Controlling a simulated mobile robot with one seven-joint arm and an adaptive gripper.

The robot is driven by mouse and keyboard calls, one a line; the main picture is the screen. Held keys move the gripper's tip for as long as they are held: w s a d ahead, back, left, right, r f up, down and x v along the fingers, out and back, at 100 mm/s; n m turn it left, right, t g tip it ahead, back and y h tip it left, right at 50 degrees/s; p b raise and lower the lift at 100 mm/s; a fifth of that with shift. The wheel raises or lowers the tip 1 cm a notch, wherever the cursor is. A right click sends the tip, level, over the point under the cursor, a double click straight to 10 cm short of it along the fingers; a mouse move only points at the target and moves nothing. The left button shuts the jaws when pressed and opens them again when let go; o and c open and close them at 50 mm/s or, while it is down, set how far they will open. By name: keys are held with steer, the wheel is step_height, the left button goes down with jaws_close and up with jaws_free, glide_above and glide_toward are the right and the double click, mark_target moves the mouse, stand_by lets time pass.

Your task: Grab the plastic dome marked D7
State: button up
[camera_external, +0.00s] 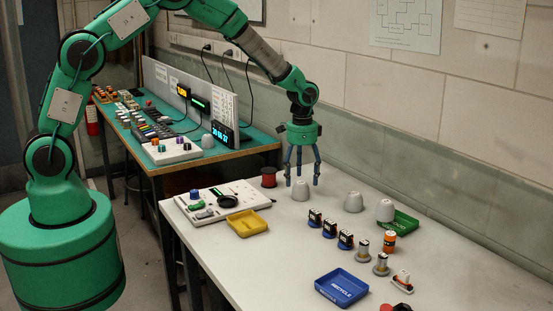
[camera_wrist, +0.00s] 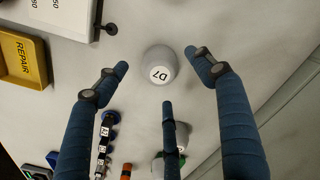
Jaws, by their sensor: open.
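The grey-white plastic dome marked D7 (camera_wrist: 159,64) sits on the pale table, its label upside down in the wrist view. In the external view it is the leftmost dome on this table (camera_external: 300,191). My gripper (camera_external: 302,181) is above it, three blue fingers pointing down and spread open. In the wrist view the open gripper (camera_wrist: 158,78) has fingertips to the left, right and below the dome, with visible gaps. I cannot tell the exact height of the fingertips.
Two similar domes stand to the right, one in the middle (camera_external: 353,202) and one by the green tray (camera_external: 408,222). A red spool (camera_external: 268,177) is close on the left. A yellow REPAIR tray (camera_external: 247,223), a blue tray (camera_external: 341,287) and small blue-based parts (camera_external: 329,228) lie nearer.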

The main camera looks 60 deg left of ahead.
mark_target(301, 182)
steer(key=shift+f+b, duration=0.5)
steer(key=shift+f, duration=2.05)
steer(key=c, duration=1.2)
